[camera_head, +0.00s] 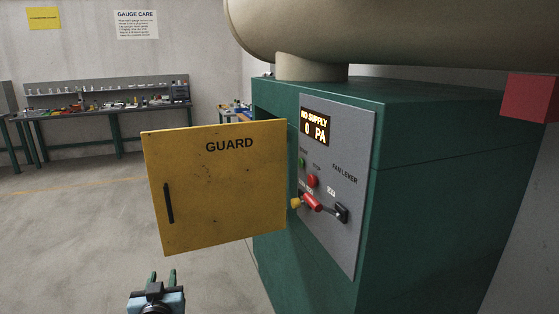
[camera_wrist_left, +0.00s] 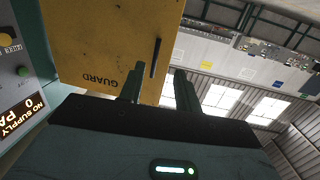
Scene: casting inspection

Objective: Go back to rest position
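My left gripper (camera_head: 161,277) is at the bottom of the head view, below the yellow guard door, with its two fingers apart and nothing between them. In the left wrist view its fingers (camera_wrist_left: 160,88) also stand apart and empty, in front of the door. The yellow guard door (camera_head: 225,190) is swung open from the green machine (camera_head: 430,150); its black handle (camera_head: 168,203) is free. The door also shows in the left wrist view (camera_wrist_left: 95,45). My right gripper is in neither view.
The grey control panel (camera_head: 350,130) reads "NO SUPPLY 0 PA" and carries a red-handled lever (camera_head: 312,202) and buttons. A large beige tank (camera_head: 400,30) sits above the machine. Workbenches (camera_head: 100,108) stand along the back wall. The floor (camera_head: 70,230) at left is clear.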

